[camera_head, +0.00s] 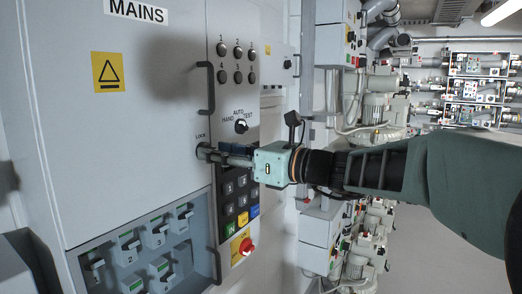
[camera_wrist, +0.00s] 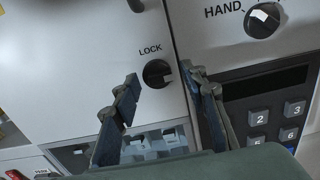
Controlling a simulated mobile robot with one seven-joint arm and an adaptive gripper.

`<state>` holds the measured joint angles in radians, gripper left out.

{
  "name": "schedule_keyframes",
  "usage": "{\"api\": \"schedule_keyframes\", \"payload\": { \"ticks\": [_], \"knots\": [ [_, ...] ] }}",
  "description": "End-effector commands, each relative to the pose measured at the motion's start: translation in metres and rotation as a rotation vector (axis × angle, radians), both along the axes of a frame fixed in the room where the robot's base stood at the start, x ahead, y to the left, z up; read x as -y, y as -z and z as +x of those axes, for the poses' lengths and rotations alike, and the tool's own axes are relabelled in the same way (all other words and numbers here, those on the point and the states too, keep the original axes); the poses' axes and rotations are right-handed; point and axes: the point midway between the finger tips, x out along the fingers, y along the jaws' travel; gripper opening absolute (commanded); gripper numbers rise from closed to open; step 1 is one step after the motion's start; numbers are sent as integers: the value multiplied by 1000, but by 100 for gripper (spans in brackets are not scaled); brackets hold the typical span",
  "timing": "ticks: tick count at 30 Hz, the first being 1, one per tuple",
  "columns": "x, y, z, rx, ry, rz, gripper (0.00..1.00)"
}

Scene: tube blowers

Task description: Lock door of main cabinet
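The main cabinet door (camera_head: 130,160) is a pale grey panel labelled MAINS and looks closed. Its round black lock knob (camera_wrist: 157,73), under the word LOCK, sits near the door's right edge. My gripper (camera_head: 214,153) reaches in from the right to the lock and hides most of it in the head view. In the wrist view my gripper (camera_wrist: 162,80) is open, one finger left of the knob and one right of it. Gaps show beside the knob, so it looks unheld. I cannot tell which way the knob is turned.
A HAND/AUTO/TEST switch (camera_head: 241,127) and a keypad (camera_head: 230,184) are right of the lock. A black door handle (camera_head: 206,88) is above it. A window with several breakers (camera_head: 126,247) is below.

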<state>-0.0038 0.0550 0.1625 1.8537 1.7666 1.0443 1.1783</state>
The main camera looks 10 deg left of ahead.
Motion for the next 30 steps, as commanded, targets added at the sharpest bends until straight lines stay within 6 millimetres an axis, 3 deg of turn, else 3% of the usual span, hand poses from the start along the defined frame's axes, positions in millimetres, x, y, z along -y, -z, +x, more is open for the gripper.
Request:
{"api": "schedule_keyframes", "payload": {
  "ticks": [10,21,30],
  "knots": [
    [-4,0,2,0,1,0,40],
    [-4,0,2,0,0,0,0],
    [-4,2,1,35,0,-15,0]
  ]
}}
